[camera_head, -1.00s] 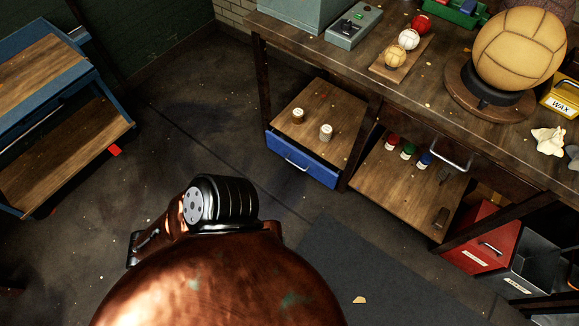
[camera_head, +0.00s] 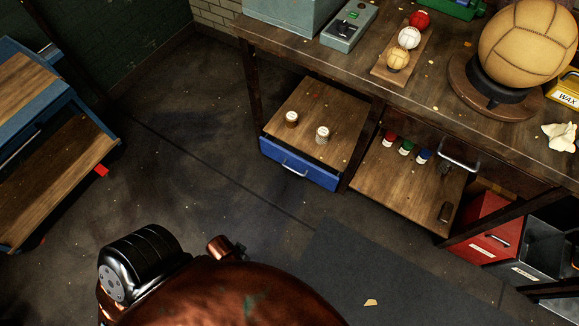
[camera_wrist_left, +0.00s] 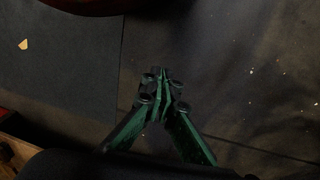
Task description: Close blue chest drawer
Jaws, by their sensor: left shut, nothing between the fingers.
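The blue chest drawer (camera_head: 299,163) is under the left part of the workbench in the head view. Its blue front with a light handle (camera_head: 294,170) sits below a wooden top; I cannot tell how far it is pulled out. My left gripper (camera_wrist_left: 162,76) shows in the left wrist view, its green fingers together and empty above the dark floor. It is not in the head view, and the drawer does not show in the wrist view. My right gripper is in neither view.
The workbench (camera_head: 330,62) carries a large leather ball (camera_head: 527,42) on a stand and several smaller things. Two small jars (camera_head: 322,134) stand on the wood above the drawer. A blue shelf cart (camera_head: 52,120) is at left. Floor in front of the drawer is clear.

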